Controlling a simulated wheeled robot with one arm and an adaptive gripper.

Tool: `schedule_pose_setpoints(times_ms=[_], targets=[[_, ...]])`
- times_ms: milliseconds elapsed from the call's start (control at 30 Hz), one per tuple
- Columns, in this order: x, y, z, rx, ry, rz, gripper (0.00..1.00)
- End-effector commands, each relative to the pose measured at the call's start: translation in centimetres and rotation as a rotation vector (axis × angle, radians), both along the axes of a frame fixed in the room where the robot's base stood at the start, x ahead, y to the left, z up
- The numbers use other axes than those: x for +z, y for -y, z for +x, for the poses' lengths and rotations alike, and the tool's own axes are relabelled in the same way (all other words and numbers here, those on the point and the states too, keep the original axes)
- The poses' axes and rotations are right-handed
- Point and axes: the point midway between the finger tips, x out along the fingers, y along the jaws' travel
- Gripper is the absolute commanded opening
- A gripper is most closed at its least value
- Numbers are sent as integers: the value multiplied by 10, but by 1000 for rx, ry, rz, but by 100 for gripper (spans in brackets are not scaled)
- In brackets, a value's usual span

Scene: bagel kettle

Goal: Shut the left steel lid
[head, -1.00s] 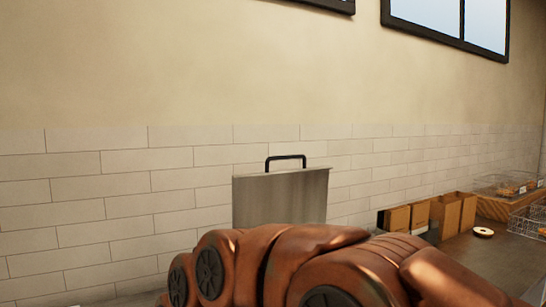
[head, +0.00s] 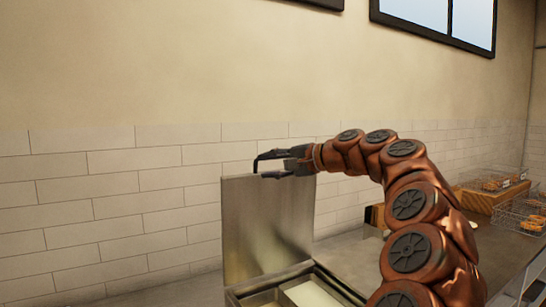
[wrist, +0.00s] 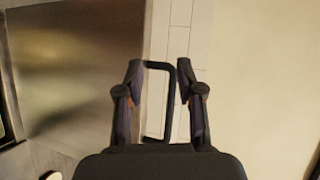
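The steel lid (head: 262,235) stands upright and open at the back of a steel well in the head view. It also fills the left of the wrist view (wrist: 80,70). Its black U-shaped handle (wrist: 169,105) shows in the wrist view between the fingers of my gripper (wrist: 159,72). The fingers are apart, one on each side of the handle, with no clear grip on it. In the head view my gripper (head: 264,166) is at the lid's top edge, where handle and fingers overlap.
An open steel well (head: 285,285) with pale contents lies below the lid. The tiled wall (head: 110,200) is close behind. A wooden crate (head: 492,197) and a wire basket (head: 522,215) stand on the counter at right. Open counter (head: 345,255) lies right of the lid.

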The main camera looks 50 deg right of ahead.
Motion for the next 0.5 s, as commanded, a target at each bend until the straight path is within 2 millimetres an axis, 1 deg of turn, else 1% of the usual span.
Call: schedule_pose_setpoints(times_ms=[33, 100, 200, 333, 500], targets=[[5, 22, -9, -42, 20, 20, 37], [11, 44, -20, -84, 45, 38, 37], [15, 60, -29, -116, 65, 55, 37], [16, 65, -30, -128, 73, 61, 37], [15, 64, -16, -128, 72, 61, 37]])
